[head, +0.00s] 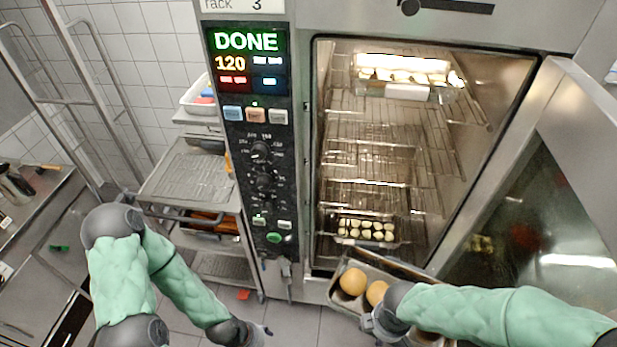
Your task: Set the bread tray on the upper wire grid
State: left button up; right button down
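The bread tray (341,299) is a dark metal tray with round golden rolls (353,281). It is at the bottom of the head view, just in front of the oven opening. My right gripper (372,328) is at its near side, and my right forearm hides much of the tray. I cannot see whether the fingers are closed on the rim. My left gripper (262,334) is low, left of the tray and apart from it; its fingers are hardly visible. The oven holds several wire grids, including an upper wire grid (375,107).
The oven door (560,190) stands open at the right. A tray of small pale pieces (367,241) sits low in the oven; more pale items (400,76) are at the top. The control panel (262,180) reads DONE. A rack with trays (190,180) stands left.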

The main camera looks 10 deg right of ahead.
aim_at(355, 258)
jog(key=w+a+m, duration=0.1)
jog(key=w+m, duration=0.3)
jog(key=w, duration=0.3)
jog(key=w+m, duration=0.3)
jog(key=w, duration=0.4)
jog(key=w+a+r+m, duration=0.1)
jog(key=w+m, duration=0.3)
jog(key=w, duration=0.3)
jog(key=shift+w+a+m+g, duration=0.3)
jog(key=shift+w+a, duration=0.05)
jog(key=shift+w, duration=0.05)
